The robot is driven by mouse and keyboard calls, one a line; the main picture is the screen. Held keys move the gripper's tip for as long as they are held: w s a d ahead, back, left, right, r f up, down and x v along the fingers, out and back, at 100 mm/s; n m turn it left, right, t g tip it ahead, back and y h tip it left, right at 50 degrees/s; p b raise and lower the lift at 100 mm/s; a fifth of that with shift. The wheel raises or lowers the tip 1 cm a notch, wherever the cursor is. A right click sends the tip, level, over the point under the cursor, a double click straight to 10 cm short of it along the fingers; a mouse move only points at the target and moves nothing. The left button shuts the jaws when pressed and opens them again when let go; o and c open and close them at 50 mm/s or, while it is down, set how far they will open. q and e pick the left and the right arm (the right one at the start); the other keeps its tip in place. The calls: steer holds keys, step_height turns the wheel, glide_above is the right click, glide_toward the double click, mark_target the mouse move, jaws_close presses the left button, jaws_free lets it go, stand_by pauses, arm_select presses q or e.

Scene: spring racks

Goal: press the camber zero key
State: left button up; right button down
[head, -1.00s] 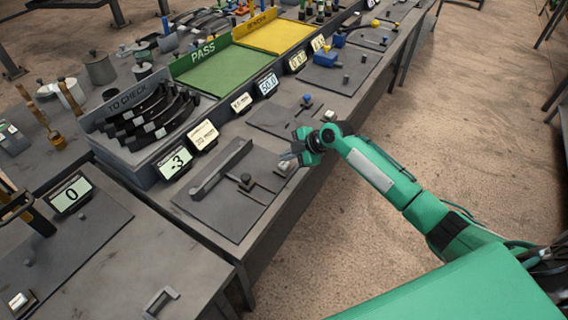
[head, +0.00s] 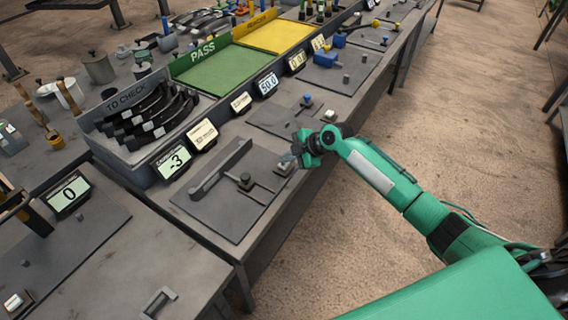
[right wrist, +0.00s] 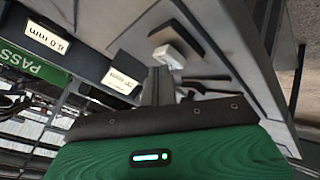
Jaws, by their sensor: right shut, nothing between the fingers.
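The key is a pale white block (head: 284,168) on a small dark base at the right end of the grey gauge plate (head: 225,208). It also shows in the right wrist view as a white key (right wrist: 173,48) just beyond the fingertips. The gauge's display (head: 174,161) reads -3. My right gripper (head: 291,157) is shut and empty, close above and beside the key. The shut fingers (right wrist: 158,80) point towards the key in the right wrist view; I cannot tell whether they touch it. My left gripper is not in view.
A rack marked TO CHECK (head: 132,97) holds several dark curved leaves behind the gauge. Green PASS (head: 220,76) and yellow (head: 275,37) trays lie farther back. Another display (head: 69,194) at left reads 0. A dark post (head: 245,182) stands on the plate near the key.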

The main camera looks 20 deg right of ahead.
mark_target(288, 163)
steer(key=shift+f+b, duration=0.35)
steer(key=shift+f, duration=0.05)
stand_by(0.5)
steer(key=shift+r+p, duration=0.5)
steer(key=shift+r, duration=0.45)
steer(key=shift+r, duration=0.1)
steer(key=shift+r+p, duration=1.55)
steer(key=shift+r, duration=0.9)
